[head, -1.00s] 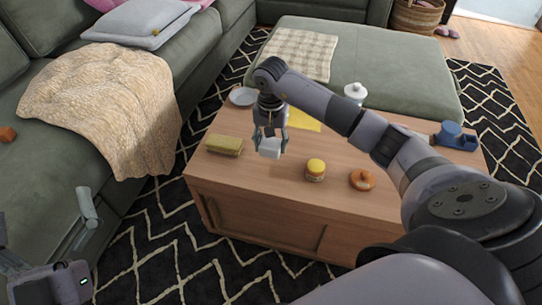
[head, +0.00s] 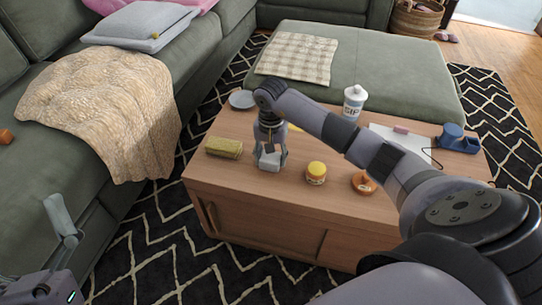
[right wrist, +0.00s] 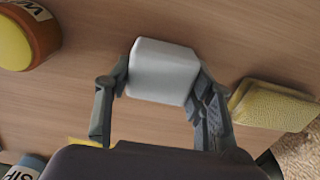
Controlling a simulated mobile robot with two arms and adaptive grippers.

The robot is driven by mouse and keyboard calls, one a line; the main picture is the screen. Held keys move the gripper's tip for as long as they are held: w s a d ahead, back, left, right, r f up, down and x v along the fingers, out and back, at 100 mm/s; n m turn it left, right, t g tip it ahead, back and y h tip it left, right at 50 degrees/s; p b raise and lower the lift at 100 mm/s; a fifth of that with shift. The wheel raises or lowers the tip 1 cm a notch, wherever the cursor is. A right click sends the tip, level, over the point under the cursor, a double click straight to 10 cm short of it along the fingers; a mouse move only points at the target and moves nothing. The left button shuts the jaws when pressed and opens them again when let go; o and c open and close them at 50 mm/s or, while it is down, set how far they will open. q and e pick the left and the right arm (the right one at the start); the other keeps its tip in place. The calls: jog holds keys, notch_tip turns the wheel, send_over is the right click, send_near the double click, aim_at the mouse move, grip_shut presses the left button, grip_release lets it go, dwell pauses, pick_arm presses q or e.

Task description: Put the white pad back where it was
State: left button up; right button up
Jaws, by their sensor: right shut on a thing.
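The white pad (head: 268,164) is a small white block with rounded edges. My right gripper (head: 270,155) is shut on it, one finger on each side, over the left part of the wooden table (head: 265,195). In the right wrist view the pad (right wrist: 163,70) sits between the two fingers. It is low over the wood; I cannot tell whether it touches. Part of my left gripper (head: 62,220) shows at the lower left of the head view, away from the table; its jaws are unclear.
A yellow sponge (head: 224,147) lies left of the pad, and a yellow-lidded jar (head: 316,173) stands to its right. Further right are an orange ring-shaped thing (head: 362,184) and a blue tape dispenser (head: 455,138). A bottle (head: 354,103) and a grey plate (head: 242,99) are behind.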

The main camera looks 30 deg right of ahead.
jog(key=o, duration=1)
